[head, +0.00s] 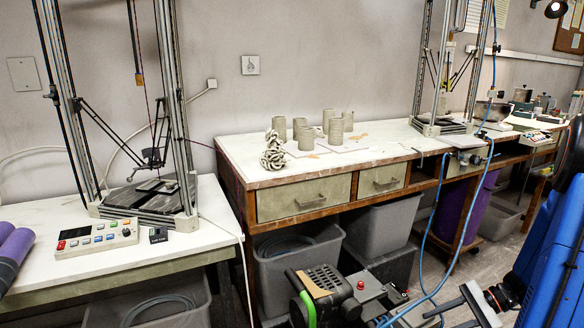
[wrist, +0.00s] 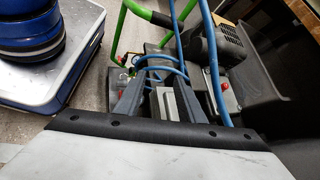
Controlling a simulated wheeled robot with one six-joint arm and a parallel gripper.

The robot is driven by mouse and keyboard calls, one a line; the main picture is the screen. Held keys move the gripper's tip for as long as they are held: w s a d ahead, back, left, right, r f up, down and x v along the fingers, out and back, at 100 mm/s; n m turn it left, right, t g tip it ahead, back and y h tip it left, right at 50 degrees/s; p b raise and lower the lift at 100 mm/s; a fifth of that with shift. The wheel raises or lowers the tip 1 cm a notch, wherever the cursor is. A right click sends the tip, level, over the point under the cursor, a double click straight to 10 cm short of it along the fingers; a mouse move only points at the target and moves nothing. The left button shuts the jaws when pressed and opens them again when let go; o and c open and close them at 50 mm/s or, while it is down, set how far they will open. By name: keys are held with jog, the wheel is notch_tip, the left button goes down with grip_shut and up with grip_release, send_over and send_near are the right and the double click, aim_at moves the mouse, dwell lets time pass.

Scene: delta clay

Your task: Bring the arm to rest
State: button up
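My gripper (wrist: 158,88) shows in the wrist view as two dark fingers rising from a black bar and a pale body. The fingers stand apart with no object held between them; a blue hose and parts of the compressor show behind them. In the head view my gripper (head: 446,308) is at the lower right, low over the floor area in front of the benches. My blue arm (head: 552,250) fills the right edge there, partly cut off by the frame.
A compressor (head: 328,292) with a green handle (wrist: 122,36) stands near my gripper. A blue hose (head: 437,215) hangs from the bench beside it. The wooden bench (head: 238,152) holds grey clay cylinders (head: 306,138) and a coiled clay piece (head: 273,152). Grey bins (head: 297,270) stand beneath.

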jog(key=s+a+r+n+t+h, duration=0.1)
jog(key=s+a+r+n+h, duration=0.4)
jog(key=s+a+r+n, duration=0.2)
jog(key=s+a+r+n+t+h, duration=0.1)
jog(key=s+a+r+n+h, duration=0.5)
jog(key=a+r, duration=0.4)
jog(key=shift+s+a+r+n+t, duration=0.4)
jog(key=shift+s+r+n, duration=0.35)
jog(key=shift+r+n, duration=0.6)
jog(key=shift+r+m, duration=0.25)
